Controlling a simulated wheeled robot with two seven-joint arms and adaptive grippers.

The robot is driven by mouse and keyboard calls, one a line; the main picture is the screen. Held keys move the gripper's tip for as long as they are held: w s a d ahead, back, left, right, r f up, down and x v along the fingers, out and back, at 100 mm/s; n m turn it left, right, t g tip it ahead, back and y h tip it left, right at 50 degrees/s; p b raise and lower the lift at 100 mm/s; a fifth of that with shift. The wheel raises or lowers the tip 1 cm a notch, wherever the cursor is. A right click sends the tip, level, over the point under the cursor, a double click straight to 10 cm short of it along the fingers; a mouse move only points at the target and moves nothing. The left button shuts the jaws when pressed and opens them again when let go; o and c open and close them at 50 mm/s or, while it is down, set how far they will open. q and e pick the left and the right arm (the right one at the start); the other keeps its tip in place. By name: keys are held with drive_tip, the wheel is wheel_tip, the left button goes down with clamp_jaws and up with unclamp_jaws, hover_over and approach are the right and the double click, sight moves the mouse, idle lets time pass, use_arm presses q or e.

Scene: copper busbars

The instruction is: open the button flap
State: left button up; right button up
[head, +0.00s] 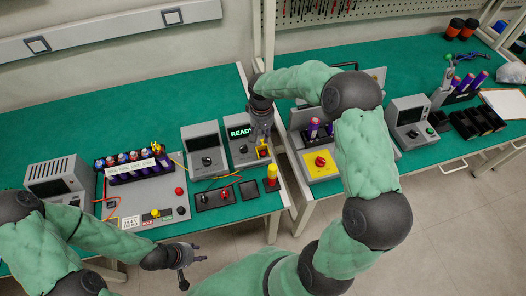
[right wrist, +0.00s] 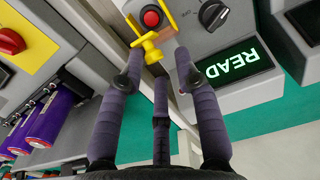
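The button box (right wrist: 200,32) has a lit READY display (right wrist: 235,65) and a red button (right wrist: 151,18) inside a yellow guard flap (right wrist: 150,46). The red button is visible through the yellow frame. In the head view the yellow flap (head: 262,152) is on the front of the box, partly hidden by my right gripper (head: 262,138). In the right wrist view my right gripper (right wrist: 158,62) has its fingers apart, with their tips around the yellow tab; contact is unclear. My left gripper (head: 190,265) is open and empty in front of the left table.
A grey panel with a yellow plate and red knob (head: 320,162) stands close to the right of my right gripper. A red and yellow beacon (head: 271,177) stands at the table edge. Another grey box (head: 205,150) is left of the READY box. The floor in front is free.

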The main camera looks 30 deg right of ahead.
drive_tip(key=shift+a+r, duration=0.1)
drive_tip(key=shift+a, duration=0.05)
drive_tip(key=shift+r+p, duration=1)
drive_tip(key=shift+r, duration=0.35)
wheel_tip(320, 180, up, 4)
drive_tip(key=p, duration=0.3)
drive_tip(key=shift+s+r, duration=0.1)
drive_tip(key=shift+r, duration=0.05)
